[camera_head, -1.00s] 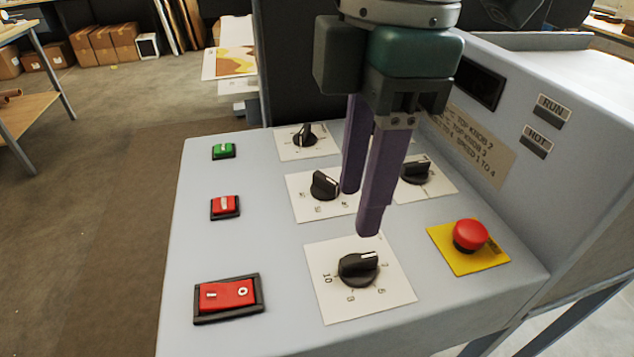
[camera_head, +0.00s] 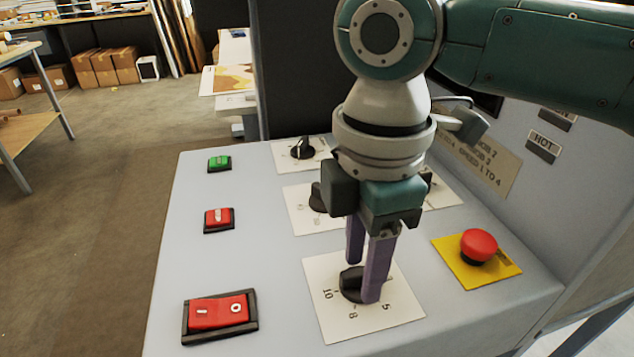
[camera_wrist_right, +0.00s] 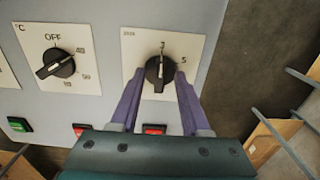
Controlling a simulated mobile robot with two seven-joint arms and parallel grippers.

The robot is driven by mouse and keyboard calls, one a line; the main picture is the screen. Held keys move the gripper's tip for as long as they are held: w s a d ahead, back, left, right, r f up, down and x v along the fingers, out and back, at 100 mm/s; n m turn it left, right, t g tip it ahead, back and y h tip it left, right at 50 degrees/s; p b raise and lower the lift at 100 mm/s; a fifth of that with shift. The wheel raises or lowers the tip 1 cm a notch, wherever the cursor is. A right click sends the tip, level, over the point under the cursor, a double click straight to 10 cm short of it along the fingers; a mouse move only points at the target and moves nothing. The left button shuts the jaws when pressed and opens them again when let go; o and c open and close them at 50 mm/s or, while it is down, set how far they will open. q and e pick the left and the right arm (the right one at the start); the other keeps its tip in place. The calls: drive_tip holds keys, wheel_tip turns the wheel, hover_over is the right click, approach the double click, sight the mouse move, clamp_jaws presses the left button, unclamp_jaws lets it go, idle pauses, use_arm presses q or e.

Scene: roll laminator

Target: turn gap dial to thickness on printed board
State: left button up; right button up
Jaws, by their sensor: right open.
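The front black dial knob (camera_head: 350,284) sits on a white square plate (camera_head: 335,325) with printed numbers, 10, 8 and 5 among them. My right gripper (camera_head: 364,281) points down at this knob, its two purple fingers apart on either side of it. In the right wrist view the knob (camera_wrist_right: 159,72) lies between the fingertips, its white mark toward the 3. I cannot tell whether the fingers touch it. The printed board (camera_head: 490,165) on the machine's side wall is partly hidden by my arm. My left gripper is not in view.
A red emergency button (camera_head: 479,246) on a yellow plate stands right of the knob. Red rocker switches (camera_head: 218,312) and a green button (camera_head: 219,163) line the left side. Other knobs (camera_head: 302,148) stand behind, some partly hidden by my gripper.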

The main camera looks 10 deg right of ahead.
clamp_jaws()
idle(0.3)
idle(0.3)
